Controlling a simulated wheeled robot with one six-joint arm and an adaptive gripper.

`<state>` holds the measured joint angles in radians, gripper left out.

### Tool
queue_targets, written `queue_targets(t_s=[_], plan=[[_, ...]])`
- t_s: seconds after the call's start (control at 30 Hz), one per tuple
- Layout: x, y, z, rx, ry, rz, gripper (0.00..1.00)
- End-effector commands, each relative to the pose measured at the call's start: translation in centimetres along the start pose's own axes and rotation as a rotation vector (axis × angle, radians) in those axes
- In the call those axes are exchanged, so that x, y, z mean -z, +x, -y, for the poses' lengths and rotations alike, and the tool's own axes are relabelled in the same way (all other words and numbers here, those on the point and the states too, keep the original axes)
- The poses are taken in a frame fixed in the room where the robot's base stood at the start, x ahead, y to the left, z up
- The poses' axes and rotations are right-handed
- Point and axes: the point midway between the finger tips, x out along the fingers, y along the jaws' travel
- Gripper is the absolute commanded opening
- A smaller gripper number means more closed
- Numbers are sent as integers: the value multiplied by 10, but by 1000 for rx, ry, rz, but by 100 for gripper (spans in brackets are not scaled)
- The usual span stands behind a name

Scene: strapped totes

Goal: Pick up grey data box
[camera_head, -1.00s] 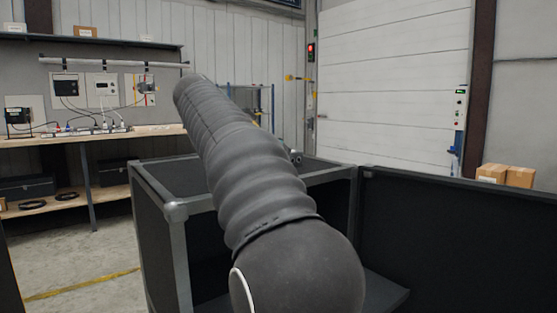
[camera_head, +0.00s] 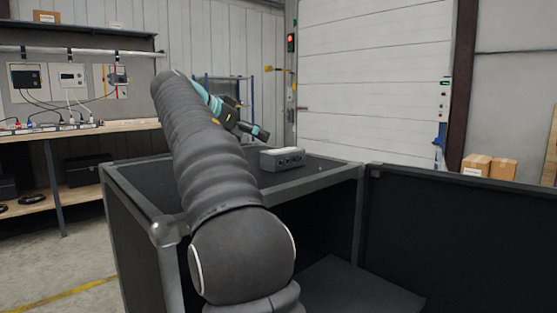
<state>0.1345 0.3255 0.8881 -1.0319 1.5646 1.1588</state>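A small grey box (camera_head: 283,159) with round ports on its front shows at the far side of the open top of a black, grey-framed crate (camera_head: 330,178). I take it to be the grey data box. What it rests on is hidden. My arm, in a dark ribbed sleeve, reaches over the crate. Its teal and dark far end shows up and left of the box. My gripper (camera_head: 256,132) seems to be the dark end part, apart from the box in the picture. It is small, and its fingers cannot be made out.
A black panel (camera_head: 455,240) stands at the right beside the crate. A wooden workbench (camera_head: 90,130) with cables and wall-mounted devices is at the back left. Cardboard boxes (camera_head: 488,166) stand at the far right by a white roller door (camera_head: 375,80). Open floor shows at the lower left.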

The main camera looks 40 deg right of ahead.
Motion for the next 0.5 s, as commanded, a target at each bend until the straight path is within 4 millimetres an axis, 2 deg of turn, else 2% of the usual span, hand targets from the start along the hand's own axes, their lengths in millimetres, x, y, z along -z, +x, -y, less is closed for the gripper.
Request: queue_targets(t_s=[0.03, 0.2, 0.5], plan=[[0, 13, -2, -7, 1, 1, 94], [0, 42, -2, -7, 2, 1, 94], [0, 62, 0, -2, 0, 1, 94]])
